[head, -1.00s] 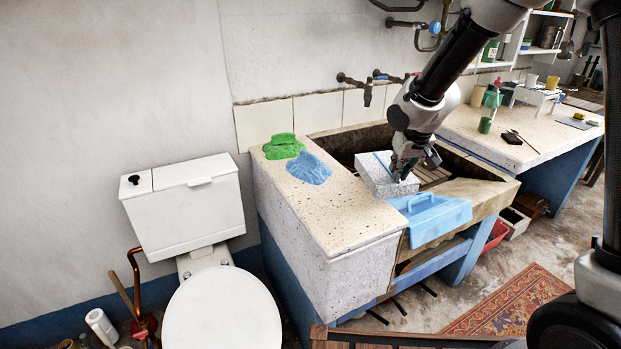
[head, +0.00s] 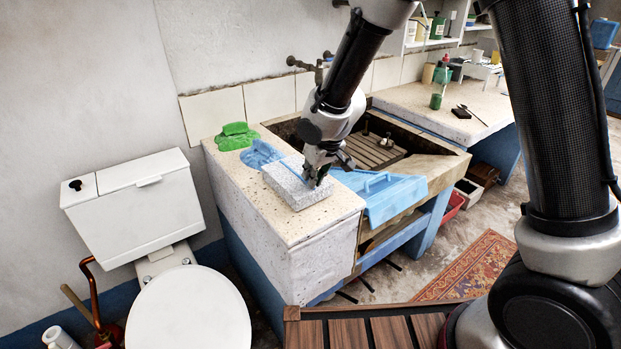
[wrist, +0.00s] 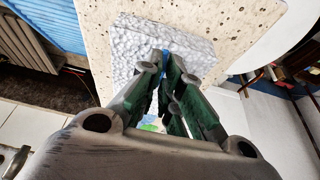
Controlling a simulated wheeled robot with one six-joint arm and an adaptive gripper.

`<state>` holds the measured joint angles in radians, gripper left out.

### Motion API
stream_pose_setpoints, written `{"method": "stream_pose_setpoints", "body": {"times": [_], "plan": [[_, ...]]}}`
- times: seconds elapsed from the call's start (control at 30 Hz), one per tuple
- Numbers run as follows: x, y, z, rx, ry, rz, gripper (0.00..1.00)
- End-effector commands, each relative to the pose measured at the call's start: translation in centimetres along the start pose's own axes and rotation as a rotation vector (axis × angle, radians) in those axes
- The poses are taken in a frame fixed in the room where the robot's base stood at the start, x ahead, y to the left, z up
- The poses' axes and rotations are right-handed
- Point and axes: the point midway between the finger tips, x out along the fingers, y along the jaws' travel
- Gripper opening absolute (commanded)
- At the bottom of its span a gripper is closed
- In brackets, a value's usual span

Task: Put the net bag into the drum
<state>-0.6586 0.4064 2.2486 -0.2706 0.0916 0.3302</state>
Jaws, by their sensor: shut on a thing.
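My gripper (head: 318,176) is shut on a flat, pale grey block with a bumpy, mesh-like surface (head: 284,192) and a blue strip across its top. This may be the net bag; I cannot tell for sure. The block is over the near end of the speckled stone ledge (head: 315,222); I cannot tell whether it touches. In the wrist view the green-padded fingers of my gripper (wrist: 163,66) are close together at the block (wrist: 130,48), with a bit of blue between them. I cannot pick out a drum in these views.
A green cloth-like lump (head: 236,137) and a blue one (head: 261,154) lie on the ledge behind the block. A blue tray-like piece (head: 390,197) sits on the trough's front edge. A wooden slatted rack (head: 372,150) is in the trough. A white toilet (head: 190,308) stands left.

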Motion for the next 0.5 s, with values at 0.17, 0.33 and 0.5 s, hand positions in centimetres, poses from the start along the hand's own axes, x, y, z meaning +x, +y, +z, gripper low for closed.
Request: {"method": "stream_pose_setpoints", "body": {"times": [0.17, 0.33, 0.5], "plan": [[0.87, -0.14, 0.42, 0.000, 0.000, -0.005, 0.00], [0.86, -0.14, 0.41, 0.001, 0.000, -0.004, 0.08], [0.85, -0.13, 0.41, 0.000, 0.000, -0.004, 0.28]]}}
